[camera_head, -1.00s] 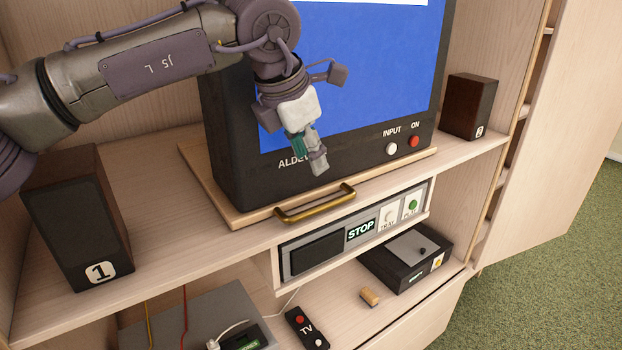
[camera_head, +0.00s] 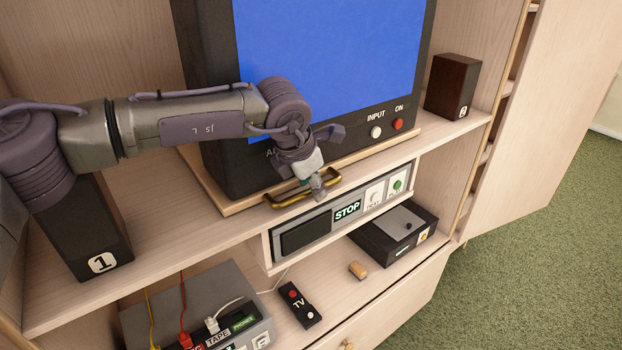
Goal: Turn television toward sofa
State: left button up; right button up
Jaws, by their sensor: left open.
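The television (camera_head: 222,160) is a black set with a lit blue screen, a white INPUT button and a red ON button. It stands on a wooden turntable board (camera_head: 212,192) on the cabinet shelf. A brass handle (camera_head: 285,200) is fixed to the board's front edge. My left gripper (camera_head: 319,190) is open, pointing down at the right part of the handle, and hides part of it. I cannot tell whether it touches the handle. The sofa and my right gripper are not in view.
Speaker 1 (camera_head: 85,235) stands at the left behind my arm; speaker 2 (camera_head: 452,86) stands at the right. Below are a player with a STOP display (camera_head: 347,210), a black box (camera_head: 395,232), a cork (camera_head: 358,270), a TV remote (camera_head: 299,304) and a grey cable box (camera_head: 215,290).

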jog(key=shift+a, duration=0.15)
pick_arm(q)
grip_shut()
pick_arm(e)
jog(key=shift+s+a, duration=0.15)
